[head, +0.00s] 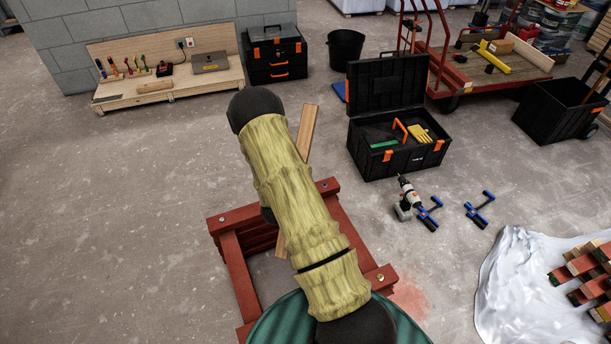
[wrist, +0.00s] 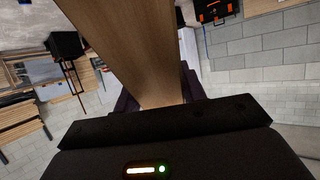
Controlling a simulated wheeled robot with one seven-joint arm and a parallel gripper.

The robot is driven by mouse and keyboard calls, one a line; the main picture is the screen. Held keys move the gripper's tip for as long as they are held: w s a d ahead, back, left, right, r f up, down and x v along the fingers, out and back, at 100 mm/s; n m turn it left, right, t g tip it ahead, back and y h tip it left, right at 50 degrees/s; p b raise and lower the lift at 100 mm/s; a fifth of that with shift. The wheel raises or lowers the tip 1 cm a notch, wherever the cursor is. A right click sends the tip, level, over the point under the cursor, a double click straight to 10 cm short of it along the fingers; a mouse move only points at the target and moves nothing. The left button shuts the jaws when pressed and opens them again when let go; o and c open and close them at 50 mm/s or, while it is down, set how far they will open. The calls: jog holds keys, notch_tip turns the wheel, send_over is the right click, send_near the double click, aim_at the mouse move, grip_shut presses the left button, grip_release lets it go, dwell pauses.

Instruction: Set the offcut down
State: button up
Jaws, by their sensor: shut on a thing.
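The offcut is a bare light-brown wooden board. In the head view its upper end (head: 308,128) shows beyond my sleeved arm, and a small piece shows lower down at the arm's left edge. My arm hides the rest and hides the gripper. In the wrist view the board (wrist: 132,45) runs up out of the picture from between the dark fingers of my gripper (wrist: 158,95), which is shut on it. I cannot tell how high the board is above the floor.
A red wooden trestle (head: 239,274) stands below my arm. An open black toolbox (head: 399,158), a drill (head: 408,199) and blue clamps (head: 480,208) lie to the right. White sheeting (head: 520,285) with painted battens (head: 583,265) is at lower right. Floor at left is clear.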

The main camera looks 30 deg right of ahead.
jog(key=a+r+n+t+y+p, duration=0.1)
jog(key=a+r+n+y+p, duration=0.2)
jog(key=r+p, duration=0.7)
jog(key=s+a+r+n+t+y+p, duration=0.1)
jog(key=a+r+n+y+p, duration=0.2)
jog(key=a+r+p, duration=0.5)
jog(key=s+a+r+n+t+y+p, duration=0.1)
jog(key=a+r+p, duration=0.5)
jog(key=r+p, duration=0.6)
jog(key=r+n+t+y, duration=0.1)
jog(key=r+n+y, duration=0.1)
jog(key=shift+s+a+y, duration=0.15)
jog(key=shift+a+y, duration=0.05)
jog(key=shift+y, duration=0.1)
jog(key=shift+f, duration=0.1)
